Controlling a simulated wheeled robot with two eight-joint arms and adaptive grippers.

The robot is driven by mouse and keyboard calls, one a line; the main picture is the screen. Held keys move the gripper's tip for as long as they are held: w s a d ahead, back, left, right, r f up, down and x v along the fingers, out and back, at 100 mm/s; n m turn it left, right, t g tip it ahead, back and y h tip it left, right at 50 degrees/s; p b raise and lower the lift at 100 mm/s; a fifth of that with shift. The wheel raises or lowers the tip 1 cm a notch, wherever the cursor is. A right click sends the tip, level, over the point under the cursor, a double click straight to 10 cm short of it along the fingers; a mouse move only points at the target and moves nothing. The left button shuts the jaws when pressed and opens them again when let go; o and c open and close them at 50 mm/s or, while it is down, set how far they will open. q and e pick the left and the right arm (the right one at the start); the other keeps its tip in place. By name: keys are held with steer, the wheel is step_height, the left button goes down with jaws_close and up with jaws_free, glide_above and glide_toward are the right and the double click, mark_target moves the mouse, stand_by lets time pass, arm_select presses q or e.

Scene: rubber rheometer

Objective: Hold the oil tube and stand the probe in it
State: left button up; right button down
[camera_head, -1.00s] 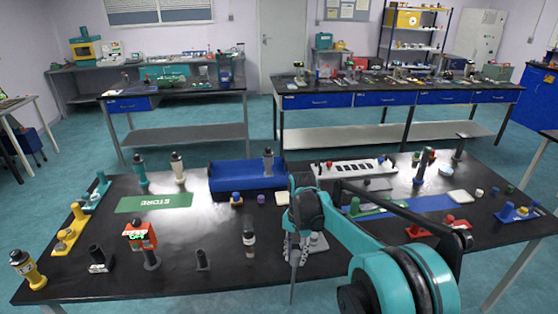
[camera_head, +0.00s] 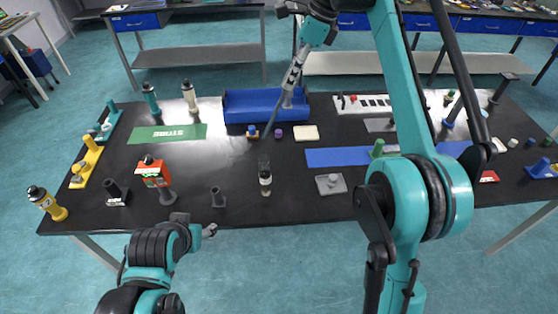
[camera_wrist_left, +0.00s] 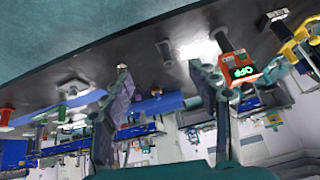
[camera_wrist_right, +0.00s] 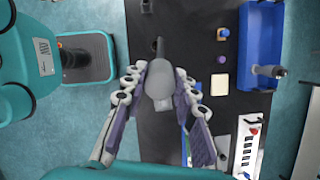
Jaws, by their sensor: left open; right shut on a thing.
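My right gripper (camera_head: 297,62) is raised high at the top of the head view, shut on the probe (camera_head: 278,105). The probe is long, thin and dark, and slants down to the left in the picture. In the right wrist view the probe's grey body (camera_wrist_right: 160,88) sits between the fingers. What looks like the oil tube (camera_head: 265,178), a small part-clear tube with a pale and dark lower part, stands upright near the table's front. My left gripper (camera_head: 207,230) is low at the front edge, left of the tube and apart from it. Its fingers are spread and empty in the left wrist view (camera_wrist_left: 165,85).
A blue bin (camera_head: 245,105) stands at the back. A red device (camera_head: 153,173) on a stand and a dark holder (camera_head: 217,197) are left of the tube. A grey plate piece (camera_head: 330,184) and a blue mat (camera_head: 335,157) are to its right. A green mat (camera_head: 168,134) lies at left.

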arm_select(q)
steer(key=w+d+f+m+y, duration=0.1)
steer(key=w+d+m+y, duration=0.15)
steer(key=w+m, duration=0.55)
arm_select(e)
steer(key=shift+w+f, duration=0.1)
steer(key=shift+w, duration=0.05)
arm_select(q)
steer(key=m+t+y, duration=0.2)
steer(key=m+t, duration=0.4)
steer(key=m, duration=1.7)
glide_toward(267, 172)
steer(key=shift+h, duration=0.25)
steer(key=x, duration=1.2)
steer(key=shift+w+a, duration=0.1)
steer(key=shift+a, duration=0.1)
